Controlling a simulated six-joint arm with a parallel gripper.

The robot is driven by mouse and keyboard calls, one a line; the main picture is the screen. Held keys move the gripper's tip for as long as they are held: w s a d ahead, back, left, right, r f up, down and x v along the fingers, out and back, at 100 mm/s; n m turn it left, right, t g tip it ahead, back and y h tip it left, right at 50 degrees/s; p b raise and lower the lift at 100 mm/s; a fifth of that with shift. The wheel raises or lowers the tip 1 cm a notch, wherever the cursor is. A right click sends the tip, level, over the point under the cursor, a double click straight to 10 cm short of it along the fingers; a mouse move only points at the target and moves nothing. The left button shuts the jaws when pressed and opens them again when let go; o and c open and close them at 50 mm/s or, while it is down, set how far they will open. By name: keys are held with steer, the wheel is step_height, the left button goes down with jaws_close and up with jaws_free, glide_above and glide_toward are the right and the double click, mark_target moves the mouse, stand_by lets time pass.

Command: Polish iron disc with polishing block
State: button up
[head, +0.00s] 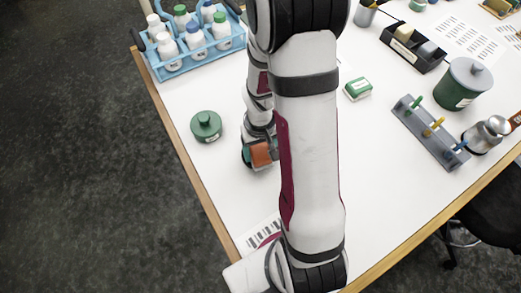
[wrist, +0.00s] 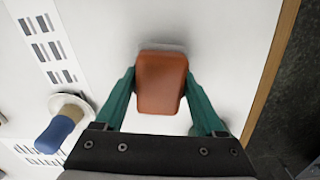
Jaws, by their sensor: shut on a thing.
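The orange-brown polishing block (wrist: 161,82) is held between the two green fingers of my gripper (wrist: 160,88) in the wrist view. My gripper is shut on its sides. In the head view the block (head: 261,154) shows beside my arm, near the left part of the white table. A faint grey shadow lies by the block's far edge; I cannot tell how high the block is above the table. I cannot make out an iron disc in either view; my arm hides part of the table.
A white dish with a blue-ended object (wrist: 58,132) lies left of my gripper in the wrist view. A green knobbed round container (head: 205,126), a blue bottle rack (head: 194,47), a green-white box (head: 357,89) and a grey peg rack (head: 431,133) stand on the table (head: 190,95).

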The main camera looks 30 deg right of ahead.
steer(key=shift+w+d, duration=0.15)
steer(key=shift+w, duration=1.2)
steer(key=shift+w+d, duration=0.1)
steer(key=shift+w, duration=1.25)
step_height(320, 180, up, 8)
steer(key=shift+s+r, duration=0.1)
